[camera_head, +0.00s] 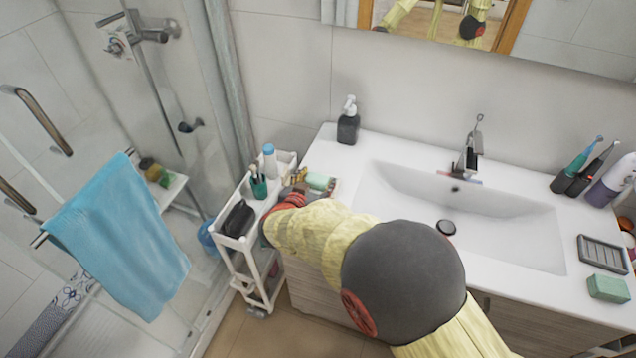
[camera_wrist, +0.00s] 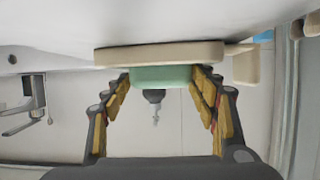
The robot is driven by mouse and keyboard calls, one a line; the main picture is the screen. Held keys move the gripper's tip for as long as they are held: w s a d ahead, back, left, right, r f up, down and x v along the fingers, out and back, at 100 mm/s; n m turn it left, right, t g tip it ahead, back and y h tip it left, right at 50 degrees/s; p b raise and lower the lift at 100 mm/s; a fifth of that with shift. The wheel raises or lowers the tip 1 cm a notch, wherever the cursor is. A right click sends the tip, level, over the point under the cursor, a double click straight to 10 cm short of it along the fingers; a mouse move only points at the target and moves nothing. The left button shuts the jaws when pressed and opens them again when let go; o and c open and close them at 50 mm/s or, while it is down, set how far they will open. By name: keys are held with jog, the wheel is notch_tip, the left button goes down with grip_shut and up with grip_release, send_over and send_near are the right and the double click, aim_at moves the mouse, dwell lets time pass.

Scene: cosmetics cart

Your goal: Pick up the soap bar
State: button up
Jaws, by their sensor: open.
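A pale green soap bar (camera_head: 318,181) is at the left end of the sink counter, partly hidden by my arm. In the wrist view, which looks upside down, the green soap bar (camera_wrist: 150,77) rests against a beige dish or holder (camera_wrist: 158,54). My gripper (camera_wrist: 164,84) is open, with one finger on each side of the soap bar. I cannot tell whether the fingers touch it. In the head view my gripper (camera_head: 300,184) is largely hidden behind my wrist. Another green bar (camera_head: 608,289) lies at the counter's right front.
A white cart (camera_head: 231,243) with bottles and a black item stands left of the counter. A dark soap dispenser (camera_head: 348,125) stands behind. The sink (camera_head: 500,219) and faucet (camera_head: 469,155) are to the right. A blue towel (camera_head: 120,235) hangs at the left.

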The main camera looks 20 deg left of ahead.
jog(key=shift+c, duration=0.8)
jog(key=c, duration=0.6)
jog(key=shift+c, duration=0.4)
jog(key=shift+r, duration=0.1)
